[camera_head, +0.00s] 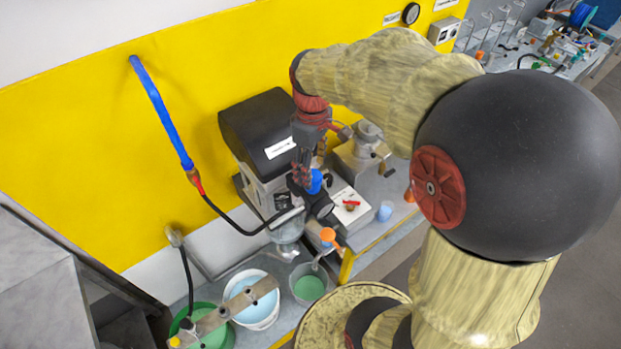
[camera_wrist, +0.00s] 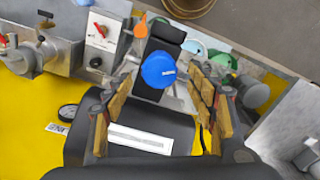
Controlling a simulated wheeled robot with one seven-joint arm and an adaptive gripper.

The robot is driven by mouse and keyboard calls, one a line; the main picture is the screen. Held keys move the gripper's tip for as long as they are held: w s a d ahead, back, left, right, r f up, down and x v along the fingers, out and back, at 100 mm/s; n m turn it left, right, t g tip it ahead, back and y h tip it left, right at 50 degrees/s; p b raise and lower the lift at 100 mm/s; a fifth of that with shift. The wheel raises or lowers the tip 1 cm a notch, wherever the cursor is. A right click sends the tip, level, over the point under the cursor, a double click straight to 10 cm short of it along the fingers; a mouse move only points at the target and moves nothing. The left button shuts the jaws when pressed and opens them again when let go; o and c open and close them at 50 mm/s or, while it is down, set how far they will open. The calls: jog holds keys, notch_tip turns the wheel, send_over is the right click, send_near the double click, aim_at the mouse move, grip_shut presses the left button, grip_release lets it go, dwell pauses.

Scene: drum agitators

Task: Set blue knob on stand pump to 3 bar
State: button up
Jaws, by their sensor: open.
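The blue knob (camera_head: 314,181) sits on the dark stand pump (camera_head: 262,135), which has a white label on its housing. In the wrist view the blue knob (camera_wrist: 158,70) is a round cap with small light lettering, too small to read. My gripper (camera_head: 306,172) is over the pump, pointing down at the knob. In the wrist view my gripper (camera_wrist: 162,90) is open, with one tan-padded finger to the left of the knob and one to the right. Gaps show on both sides of the knob; I cannot tell how far down the fingertips reach. No pressure reading is legible.
A white box with a red switch (camera_head: 350,204) and a grey machine with a crank (camera_head: 363,150) stand right of the pump. Buckets (camera_head: 251,299) stand in front. A blue hose (camera_head: 161,112) hangs on the yellow wall. A round gauge (camera_wrist: 68,112) shows at lower left in the wrist view.

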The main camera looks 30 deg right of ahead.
aim_at(314, 175)
jog(key=f, duration=0.4)
jog(key=shift+s+d+p, duration=0.15)
jog(key=shift+s+p, duration=0.05)
jog(key=shift+p, duration=0.1)
jog(key=shift+w+f, duration=0.1)
jog(key=shift+f, duration=0.7)
jog(key=shift+c, duration=1.3)
jog(key=c, duration=0.9)
jog(key=shift+c, duration=0.2)
